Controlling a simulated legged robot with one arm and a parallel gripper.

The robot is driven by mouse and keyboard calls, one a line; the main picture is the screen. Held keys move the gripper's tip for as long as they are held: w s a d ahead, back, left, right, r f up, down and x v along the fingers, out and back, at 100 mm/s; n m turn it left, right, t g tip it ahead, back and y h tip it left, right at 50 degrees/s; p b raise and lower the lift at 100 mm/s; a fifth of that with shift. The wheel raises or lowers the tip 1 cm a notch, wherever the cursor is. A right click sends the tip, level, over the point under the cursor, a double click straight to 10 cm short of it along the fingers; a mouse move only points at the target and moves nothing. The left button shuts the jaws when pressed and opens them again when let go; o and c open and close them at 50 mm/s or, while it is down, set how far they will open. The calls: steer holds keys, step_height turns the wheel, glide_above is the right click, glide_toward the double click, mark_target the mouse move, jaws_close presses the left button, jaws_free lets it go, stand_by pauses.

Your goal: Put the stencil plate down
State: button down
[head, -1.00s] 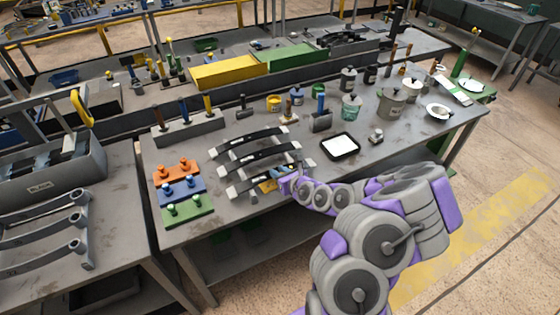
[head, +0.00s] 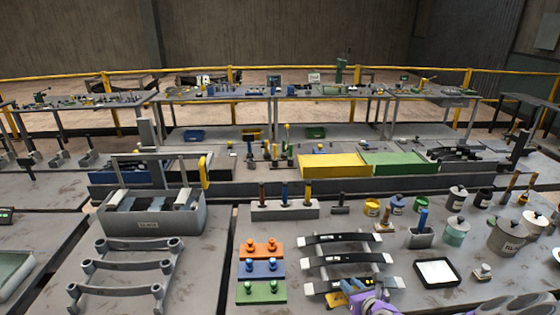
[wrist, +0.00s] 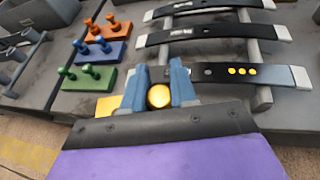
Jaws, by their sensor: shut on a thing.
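The yellow stencil plate (wrist: 108,106) shows in the wrist view beside the left finger, largely hidden by my gripper. My gripper (wrist: 159,80) is shut on its round yellow knob (wrist: 159,96), between two blue-grey fingers. In the head view my gripper (head: 353,288) is at the bottom edge, at the nearest black leaf spring. Yellow of the plate (head: 335,300) shows beside it. That spring (wrist: 255,73) has white ends and three yellow dots to the right of the fingers. Whether the plate touches the spring or the bench cannot be told.
Two more black leaf springs (head: 340,238) lie behind on the rack. Orange, blue and green peg blocks (head: 261,291) stand to the left. A white-topped black tray (head: 437,271), pots and a brush holder (head: 420,238) are to the right. Some bare bench lies between blocks and springs.

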steer(key=w+a+r+b, duration=0.1)
steer(key=a+r, duration=0.3)
steer(key=r, duration=0.7)
steer(key=w+a+r+b, duration=0.2)
steer(key=w+a+r, duration=0.2)
steer(key=r, duration=0.7)
steer(key=shift+a+y, duration=0.3)
steer(key=shift+a, duration=0.2)
